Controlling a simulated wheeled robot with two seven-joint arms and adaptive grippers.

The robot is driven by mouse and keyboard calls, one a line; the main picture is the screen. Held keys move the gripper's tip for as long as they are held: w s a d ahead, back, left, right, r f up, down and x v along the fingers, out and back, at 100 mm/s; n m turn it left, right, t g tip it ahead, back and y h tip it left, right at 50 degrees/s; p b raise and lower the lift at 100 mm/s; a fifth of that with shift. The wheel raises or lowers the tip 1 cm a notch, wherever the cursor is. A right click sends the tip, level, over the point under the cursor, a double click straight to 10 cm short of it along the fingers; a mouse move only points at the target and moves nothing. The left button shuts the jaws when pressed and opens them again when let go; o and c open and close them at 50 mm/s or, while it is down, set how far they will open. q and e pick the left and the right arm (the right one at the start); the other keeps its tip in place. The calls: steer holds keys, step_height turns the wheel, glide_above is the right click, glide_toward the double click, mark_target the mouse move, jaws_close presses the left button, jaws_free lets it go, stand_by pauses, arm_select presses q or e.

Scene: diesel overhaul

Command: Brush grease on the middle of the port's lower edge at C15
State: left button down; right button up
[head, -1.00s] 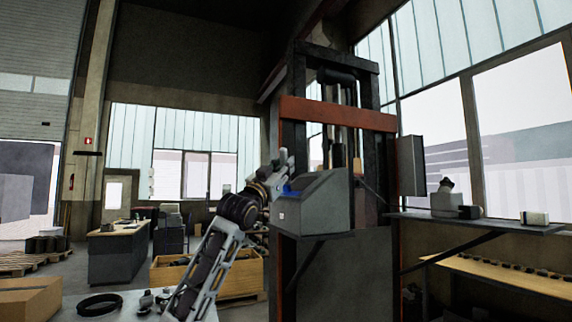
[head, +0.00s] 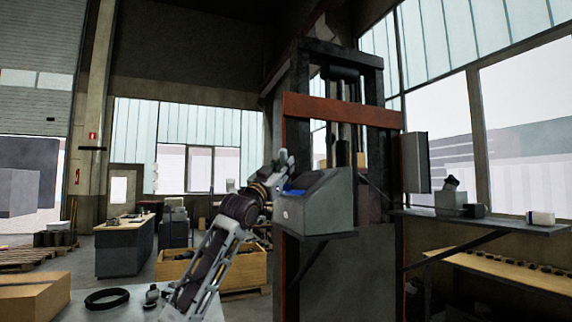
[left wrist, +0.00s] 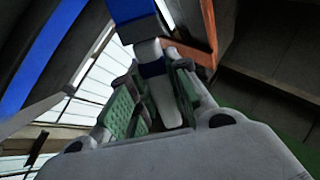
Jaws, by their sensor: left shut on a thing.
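My left gripper (head: 283,160) is raised at the upper left corner of a grey box-like console on the press. In the left wrist view its green-padded fingers (left wrist: 158,100) are shut on a pale handle with a blue band (left wrist: 152,68), which looks like the brush. The bristle end cannot be made out. A blue block (left wrist: 135,12) shows above the handle; I cannot tell whether it is part of the brush. I cannot make out a port, its lower edge or a C15 mark. My right gripper is in neither view.
The grey console (head: 318,208) with a blue patch stands close to my left gripper. Behind it rises the press frame with an orange crossbeam (head: 340,110). A shelf (head: 480,220) with small parts is at right. A wooden crate (head: 243,268) and a black ring (head: 107,298) are lower left.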

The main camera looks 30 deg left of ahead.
arm_select(q)
steer(key=shift+w+a+p, duration=0.35)
steer(key=shift+w+a, duration=0.05)
steer(key=shift+a, duration=0.05)
steer(key=shift+w+a+r+p, duration=0.1)
steer(key=shift+w+a+p, duration=0.5)
steer(key=shift+p, duration=0.2)
steer(key=shift+w+a+p, duration=0.3)
steer(key=shift+w+a, duration=0.05)
steer(key=shift+a, duration=0.35)
steer(key=shift+w, duration=0.2)
steer(key=shift+s+a, duration=0.1)
